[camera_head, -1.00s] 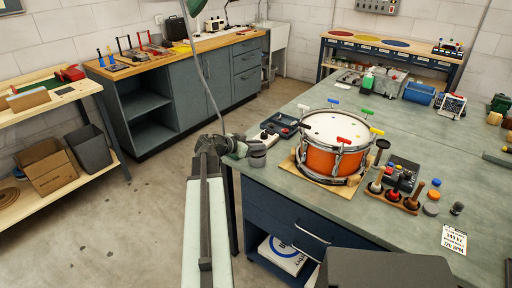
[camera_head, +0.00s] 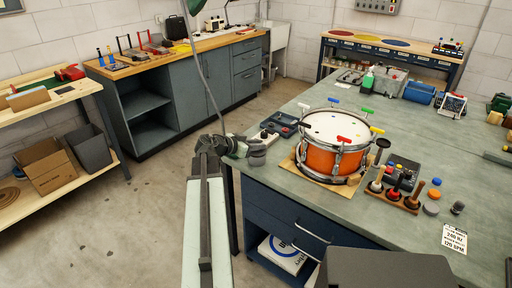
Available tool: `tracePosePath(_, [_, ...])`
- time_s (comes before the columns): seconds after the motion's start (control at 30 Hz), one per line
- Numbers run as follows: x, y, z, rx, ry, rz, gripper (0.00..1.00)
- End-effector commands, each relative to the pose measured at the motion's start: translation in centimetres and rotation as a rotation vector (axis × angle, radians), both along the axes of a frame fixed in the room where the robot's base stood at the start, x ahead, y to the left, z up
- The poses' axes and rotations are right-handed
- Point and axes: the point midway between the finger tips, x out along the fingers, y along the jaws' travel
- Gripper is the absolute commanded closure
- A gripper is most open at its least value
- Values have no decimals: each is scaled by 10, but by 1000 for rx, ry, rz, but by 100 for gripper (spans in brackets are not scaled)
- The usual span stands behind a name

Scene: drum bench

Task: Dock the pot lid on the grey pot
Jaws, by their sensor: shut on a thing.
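My gripper (camera_head: 238,146) is at the left edge of the green bench top, at the end of my outstretched arm. It is shut on a small dark grey round piece, which looks like the pot lid (camera_head: 257,147). The grey pot (camera_head: 257,159) is a short dark grey cylinder on the bench corner, directly below the lid. Lid and pot look very close together, one over the other. I cannot tell whether they touch or whether the lid sits level, because both are small and the jaws partly cover them.
An orange drum (camera_head: 333,145) stands on a board just right of the gripper. A dark tray (camera_head: 284,124) and a small light device (camera_head: 265,137) lie behind the pot. Mallets in a wooden rack (camera_head: 397,198) stand farther right. The front of the bench (camera_head: 300,192) is clear.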

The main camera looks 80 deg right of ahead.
Motion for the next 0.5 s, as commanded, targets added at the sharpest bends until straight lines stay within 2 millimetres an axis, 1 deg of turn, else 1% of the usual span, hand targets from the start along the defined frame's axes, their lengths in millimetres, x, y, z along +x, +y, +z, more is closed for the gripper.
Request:
tracePosePath(0.4, [0,0,-10,0,0,0,100])
tracePosePath(0.43, [0,0,-8,0,0,-1,72])
tracePosePath(0.5, [0,0,-8,0,0,-1,71])
